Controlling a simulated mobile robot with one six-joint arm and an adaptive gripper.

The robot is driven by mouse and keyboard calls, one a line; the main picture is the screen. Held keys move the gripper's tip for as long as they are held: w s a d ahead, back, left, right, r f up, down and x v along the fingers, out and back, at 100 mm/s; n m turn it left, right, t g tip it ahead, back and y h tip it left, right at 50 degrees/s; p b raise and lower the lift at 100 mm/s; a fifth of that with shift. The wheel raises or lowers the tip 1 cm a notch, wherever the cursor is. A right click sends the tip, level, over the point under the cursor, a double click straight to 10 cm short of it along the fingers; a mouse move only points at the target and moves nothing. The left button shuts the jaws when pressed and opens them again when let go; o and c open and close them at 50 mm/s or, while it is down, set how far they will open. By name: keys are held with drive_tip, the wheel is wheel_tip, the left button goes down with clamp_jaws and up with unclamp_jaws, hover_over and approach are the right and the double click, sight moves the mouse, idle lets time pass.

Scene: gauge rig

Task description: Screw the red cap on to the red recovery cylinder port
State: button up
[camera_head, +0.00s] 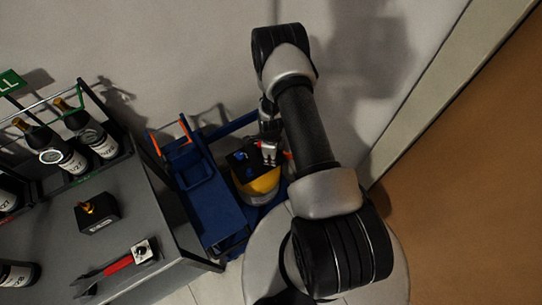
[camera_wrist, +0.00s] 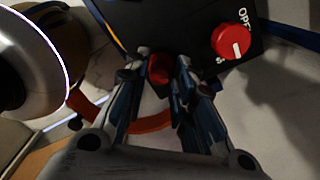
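In the wrist view, my gripper (camera_wrist: 159,73) has its two fingers closed in on either side of a small red cap (camera_wrist: 160,69). The cap sits between the fingertips, at the edge of a black box (camera_wrist: 200,22). The red port itself and any thread are hidden behind the cap and fingers, so I cannot tell whether the cap is seated. In the head view, the yellow recovery cylinder (camera_head: 263,187) stands beyond my arm, with the black box (camera_head: 240,163) on top. My arm partly covers that area.
A red knob (camera_wrist: 232,40) with white lettering is on the box, right of my fingers. The cylinder stands by a blue cart (camera_head: 215,212). A grey bench (camera_head: 150,215) at left holds a small black block (camera_head: 97,213), a red-handled tool (camera_head: 118,266) and dark bottles (camera_head: 92,133).

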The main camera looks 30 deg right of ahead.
drive_tip(key=o, duration=0.6)
drive_tip(key=shift+c, duration=0.2)
